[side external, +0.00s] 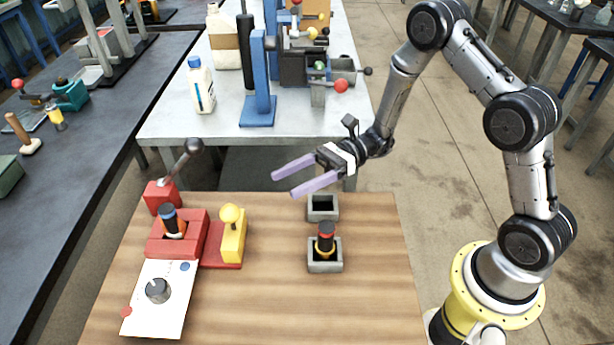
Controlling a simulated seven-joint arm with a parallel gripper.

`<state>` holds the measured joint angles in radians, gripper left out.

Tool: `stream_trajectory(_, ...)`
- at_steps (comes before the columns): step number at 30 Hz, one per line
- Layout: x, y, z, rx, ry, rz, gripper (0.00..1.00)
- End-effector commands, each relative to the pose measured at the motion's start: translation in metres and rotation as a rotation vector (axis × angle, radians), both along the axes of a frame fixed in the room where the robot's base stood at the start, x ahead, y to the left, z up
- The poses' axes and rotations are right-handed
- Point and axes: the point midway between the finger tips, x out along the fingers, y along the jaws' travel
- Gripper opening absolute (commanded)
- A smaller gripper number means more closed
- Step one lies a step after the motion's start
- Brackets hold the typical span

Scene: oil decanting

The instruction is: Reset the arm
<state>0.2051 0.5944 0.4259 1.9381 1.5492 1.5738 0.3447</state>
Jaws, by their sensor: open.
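My gripper (297,178) is open and empty, with two pale purple fingers pointing left. It hangs above the back part of the wooden table (280,300), apart from everything on it. A small empty-looking grey square holder (322,207) stands below and right of the fingertips. A second grey holder (324,266) in front of it has a dark bottle with a red and orange band (325,240) standing upright in it. Another dark bottle with an orange band (172,222) sits in a red block (160,247) at the left.
The front right is clear. A bench behind holds a blue stand (258,110) and a white bottle (201,88).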

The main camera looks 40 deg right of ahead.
Motion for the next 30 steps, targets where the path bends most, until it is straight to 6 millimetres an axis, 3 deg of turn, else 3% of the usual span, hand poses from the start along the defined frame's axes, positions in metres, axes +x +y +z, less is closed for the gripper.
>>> stream_trajectory(2,0.002,0.004,0.027,-0.015,-0.075,0.013,0.76)
stream_trajectory(5,-0.009,0.014,0.07,-0.048,-0.188,0.067,0.76)
stream_trajectory(9,-0.051,0.028,0.118,-0.157,-0.362,0.199,0.76)
stream_trajectory(13,-0.098,0.033,0.142,-0.3,-0.531,0.332,0.76)
stream_trajectory(17,-0.145,0.028,0.152,-0.477,-0.711,0.462,0.76)
stream_trajectory(22,-0.197,0.004,0.148,-0.755,-0.962,0.624,0.76)
stream_trajectory(26,-0.225,-0.029,0.139,-1.01,-1.16,0.746,0.76)
stream_trajectory(30,-0.241,-0.076,0.131,-1.325,-1.369,0.886,0.76)
